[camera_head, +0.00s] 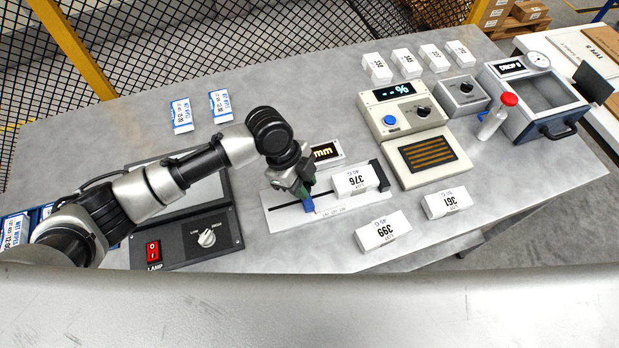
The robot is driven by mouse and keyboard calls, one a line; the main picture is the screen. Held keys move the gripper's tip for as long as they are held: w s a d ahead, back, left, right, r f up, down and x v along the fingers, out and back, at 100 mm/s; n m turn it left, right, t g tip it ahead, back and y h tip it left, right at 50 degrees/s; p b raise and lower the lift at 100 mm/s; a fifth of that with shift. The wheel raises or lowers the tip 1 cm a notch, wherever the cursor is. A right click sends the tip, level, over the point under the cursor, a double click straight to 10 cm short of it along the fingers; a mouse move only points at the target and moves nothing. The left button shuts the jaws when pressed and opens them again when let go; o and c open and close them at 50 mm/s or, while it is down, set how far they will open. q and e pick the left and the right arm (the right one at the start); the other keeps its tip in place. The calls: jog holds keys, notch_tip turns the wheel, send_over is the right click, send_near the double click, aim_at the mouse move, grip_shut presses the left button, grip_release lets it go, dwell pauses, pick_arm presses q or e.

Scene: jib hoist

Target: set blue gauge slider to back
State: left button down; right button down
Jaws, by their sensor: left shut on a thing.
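The blue gauge slider (308,205) shows as a small blue block on the slotted white gauge base (283,219), left of the middle of its slot. My left gripper (305,190) comes down onto it from above and is shut on it. The fingers hide the slider's upper part. A white box marked 376 (355,181) lies on the right part of the base, over the slot. A small display reading mm (326,152) stands behind the base. My right gripper is not in view.
White boxes marked 399 (382,231) and 361 (448,202) lie in front and to the right. A lamp panel (188,238) is at the left.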

pick_arm(q)
jog(key=shift+a, duration=0.35)
jog(key=shift+d+f, duration=0.15)
jog(key=c, duration=1.3)
grip_release()
jog(key=shift+s+d, duration=0.1)
jog(key=shift+s, duration=0.05)
jog(key=o, duration=0.4)
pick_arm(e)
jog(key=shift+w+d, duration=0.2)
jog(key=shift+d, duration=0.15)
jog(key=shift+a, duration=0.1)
pick_arm(q)
jog(key=shift+r, duration=0.35)
jog(key=b+v, duration=0.2)
jog(key=v, duration=0.8)
jog(key=shift+w+b, duration=0.25)
jog(key=shift+b, duration=0.1)
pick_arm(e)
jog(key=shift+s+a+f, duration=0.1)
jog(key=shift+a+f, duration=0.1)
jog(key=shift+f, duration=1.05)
